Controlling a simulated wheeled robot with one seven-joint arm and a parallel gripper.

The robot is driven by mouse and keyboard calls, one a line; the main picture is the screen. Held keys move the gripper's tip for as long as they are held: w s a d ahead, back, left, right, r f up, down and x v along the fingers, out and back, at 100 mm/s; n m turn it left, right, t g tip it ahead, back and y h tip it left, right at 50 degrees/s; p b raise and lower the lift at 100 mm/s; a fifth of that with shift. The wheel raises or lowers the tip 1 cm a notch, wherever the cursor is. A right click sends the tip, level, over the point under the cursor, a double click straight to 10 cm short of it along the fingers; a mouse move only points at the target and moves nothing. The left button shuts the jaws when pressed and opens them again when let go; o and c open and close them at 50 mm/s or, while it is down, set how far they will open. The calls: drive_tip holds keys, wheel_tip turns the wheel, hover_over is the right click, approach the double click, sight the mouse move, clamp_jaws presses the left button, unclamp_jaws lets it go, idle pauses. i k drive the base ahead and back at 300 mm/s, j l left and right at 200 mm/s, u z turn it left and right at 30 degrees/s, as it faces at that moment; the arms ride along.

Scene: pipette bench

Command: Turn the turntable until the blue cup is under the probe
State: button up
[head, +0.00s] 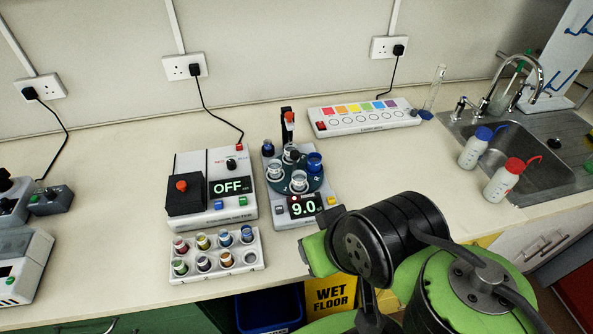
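The turntable (285,184) is a dark teal disc on a white instrument reading 9.0, at the middle of the bench. The blue cup (315,161) sits on the disc's right, far side. Clear cups, including one at the front (298,181) and one at the left (275,171), share the disc. The probe stand (288,124), dark with an orange-red top, rises at the back of the disc, left of the blue cup. The probe's tip is too small to make out. My arm fills the lower right, in front of the instrument; my gripper is not in view.
A meter (212,164) reading OFF stands left of the turntable. A rack (216,265) of coloured vials is in front of it. A dark blue capped item (268,148) is beside the turntable. A colour-strip panel (345,125) lies behind right. Two wash bottles and a sink are right.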

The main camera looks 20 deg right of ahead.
sight(284, 185)
drive_tip(key=l+u, duration=0.2)
drive_tip(key=u, duration=0.25)
drive_tip(key=l+u, duration=0.15)
drive_tip(key=u, duration=0.3)
drive_tip(key=k+l+u, duration=0.1)
drive_tip(key=u, duration=0.35)
